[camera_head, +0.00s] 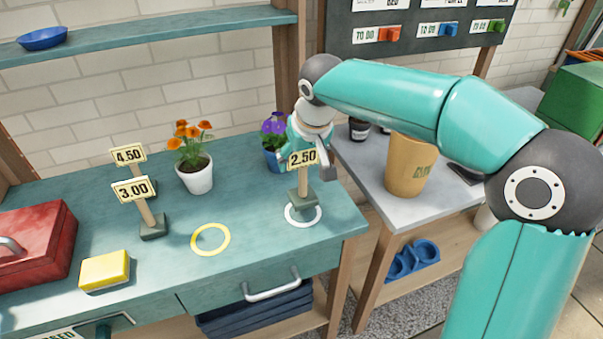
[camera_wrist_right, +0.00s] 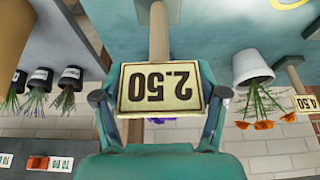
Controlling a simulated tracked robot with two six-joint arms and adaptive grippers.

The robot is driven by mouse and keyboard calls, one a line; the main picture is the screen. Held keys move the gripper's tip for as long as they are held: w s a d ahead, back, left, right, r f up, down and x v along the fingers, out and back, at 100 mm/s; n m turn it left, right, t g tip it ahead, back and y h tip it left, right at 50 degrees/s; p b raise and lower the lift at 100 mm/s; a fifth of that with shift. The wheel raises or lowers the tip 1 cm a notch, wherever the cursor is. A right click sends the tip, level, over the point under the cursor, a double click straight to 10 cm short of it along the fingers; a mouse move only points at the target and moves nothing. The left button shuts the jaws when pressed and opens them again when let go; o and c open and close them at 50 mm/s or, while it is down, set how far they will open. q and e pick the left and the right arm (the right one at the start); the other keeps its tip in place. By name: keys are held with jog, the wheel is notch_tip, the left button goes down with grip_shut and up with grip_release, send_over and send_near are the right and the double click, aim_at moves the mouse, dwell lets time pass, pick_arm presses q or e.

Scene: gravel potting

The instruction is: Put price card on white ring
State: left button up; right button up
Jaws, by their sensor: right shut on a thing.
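The price card reading 2.50 (camera_head: 303,158) stands upright on a wooden post with a dark green base (camera_head: 303,198). The white ring (camera_head: 303,222) lies on the teal bench near its right front corner. The base overlaps the ring's back part in the head view; I cannot tell whether it touches the bench or hangs just above. In the right wrist view the card (camera_wrist_right: 160,88) sits upside down between the two fingers (camera_wrist_right: 160,98). My left gripper is not in view.
Cards 4.50 (camera_head: 128,153) and 3.00 (camera_head: 133,190), a yellow ring (camera_head: 210,239), a sponge (camera_head: 105,270) and a red toolbox (camera_head: 40,245) are on the bench. An orange-flowered white pot (camera_head: 196,176) and a blue pot (camera_head: 272,160) stand behind. The bench between the rings is clear.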

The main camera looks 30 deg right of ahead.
aim_at(303, 165)
jog(key=shift+f, duration=1.95)
jog(key=o, duration=1.3)
jog(key=shift+f+b, duration=0.1)
jog(key=shift+b, duration=0.2)
jog(key=o, duration=0.5)
jog(key=shift+r, duration=0.3)
jog(key=p+v, duration=0.1)
jog(key=v, duration=1)
jog(key=shift+s+r, duration=0.2)
jog(key=shift+r, duration=0.15)
